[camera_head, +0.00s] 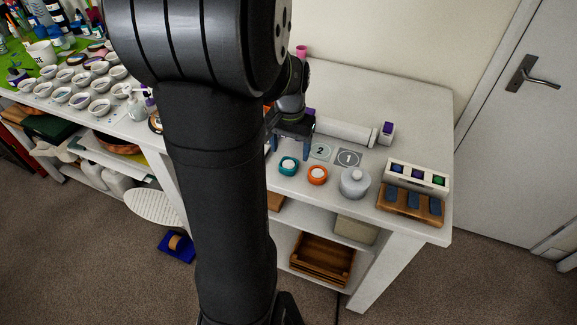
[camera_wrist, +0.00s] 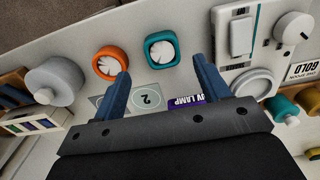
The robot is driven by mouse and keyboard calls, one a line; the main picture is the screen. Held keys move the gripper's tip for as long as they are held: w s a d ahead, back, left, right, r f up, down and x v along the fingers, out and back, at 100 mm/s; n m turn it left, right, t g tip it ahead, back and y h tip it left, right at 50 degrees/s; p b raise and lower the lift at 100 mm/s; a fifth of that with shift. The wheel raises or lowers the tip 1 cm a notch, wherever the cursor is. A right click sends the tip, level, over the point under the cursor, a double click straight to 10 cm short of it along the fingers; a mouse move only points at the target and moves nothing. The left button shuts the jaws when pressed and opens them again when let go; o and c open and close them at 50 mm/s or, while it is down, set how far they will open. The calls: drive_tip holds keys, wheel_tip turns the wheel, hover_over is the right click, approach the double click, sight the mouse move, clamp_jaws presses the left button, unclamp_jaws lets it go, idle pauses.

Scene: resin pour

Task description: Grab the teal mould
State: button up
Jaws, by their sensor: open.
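The teal mould (camera_head: 289,166) is a small rounded ring-shaped piece with a white middle, on the white table just left of an orange mould (camera_head: 317,175). In the wrist view the teal mould (camera_wrist: 162,49) lies beyond the fingertips, between their lines, and the orange mould (camera_wrist: 110,62) is to its left, close to the left fingertip. My gripper (camera_wrist: 160,68) is open and empty, its two blue fingers apart. In the head view my gripper (camera_head: 292,145) is behind the moulds, partly hidden by my own arm.
Mats numbered 2 (camera_head: 321,151) and 1 (camera_head: 349,158) lie behind the moulds. A grey lidded pot (camera_head: 355,182) and a wooden tray (camera_head: 410,207) stand to the right. A white device (camera_wrist: 243,40) with a knob is right of the teal mould in the wrist view.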

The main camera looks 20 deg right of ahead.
sight(288, 167)
wheel_tip(288, 167, down, 6)
drive_tip(key=shift+w+a+r, duration=0.15)
drive_tip(key=shift+r, duration=0.05)
drive_tip(key=shift+c, duration=0.2)
drive_tip(key=c, duration=1)
